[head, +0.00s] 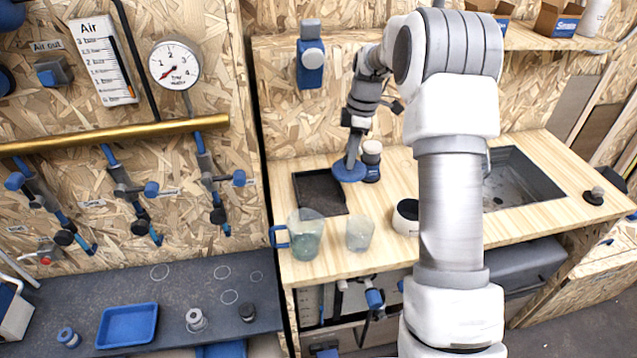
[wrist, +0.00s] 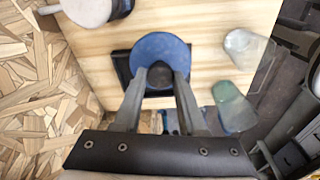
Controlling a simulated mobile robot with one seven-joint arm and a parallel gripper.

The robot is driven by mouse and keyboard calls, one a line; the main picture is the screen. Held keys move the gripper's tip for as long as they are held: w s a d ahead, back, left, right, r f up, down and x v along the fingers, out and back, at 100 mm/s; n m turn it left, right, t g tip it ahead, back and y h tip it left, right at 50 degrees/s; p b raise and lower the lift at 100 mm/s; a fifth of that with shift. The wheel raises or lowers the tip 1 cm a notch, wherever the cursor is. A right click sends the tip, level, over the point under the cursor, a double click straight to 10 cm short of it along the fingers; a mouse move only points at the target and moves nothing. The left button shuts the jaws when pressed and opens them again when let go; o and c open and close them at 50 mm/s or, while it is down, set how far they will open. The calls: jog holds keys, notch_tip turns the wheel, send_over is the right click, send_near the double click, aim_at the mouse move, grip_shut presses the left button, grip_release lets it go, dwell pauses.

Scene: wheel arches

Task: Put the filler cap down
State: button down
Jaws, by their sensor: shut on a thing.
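The filler cap is a round blue disc with a dark knob in its middle (wrist: 160,50). My gripper (wrist: 160,80) is shut on that knob. In the head view the cap (head: 349,173) hangs below my gripper (head: 353,152), over the back of the wooden counter (head: 420,162), beside a white-topped blue container (head: 371,150). A black square tray (head: 316,195) lies to its left. In the wrist view the cap covers part of the tray (wrist: 122,68). I cannot tell whether the cap's underside touches anything.
A clear jug with a blue handle (head: 307,238) and a clear beaker (head: 360,235) stand at the counter's front. A sink (head: 520,180) is set in the right side. Bare wood lies between these.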

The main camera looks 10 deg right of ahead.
jog(key=shift+w+a+f+p, duration=0.15)
jog(key=shift+w+a+f, duration=0.1)
jog(key=shift+a+f, duration=1.05)
jog(key=shift+w+a+f+p, duration=0.15)
jog(key=shift+w+a+f, duration=0.15)
jog(key=shift+a+f, duration=1.05)
jog(key=shift+w+a+f+p, duration=0.15)
jog(key=shift+w+a+f, duration=0.1)
jog(key=shift+a+f, duration=1.05)
jog(key=shift+d+f, duration=0.3)
jog(key=shift+f, duration=0.1)
jog(key=shift+f, duration=0.15)
jog(key=shift+c, duration=2.4)
grip_release()
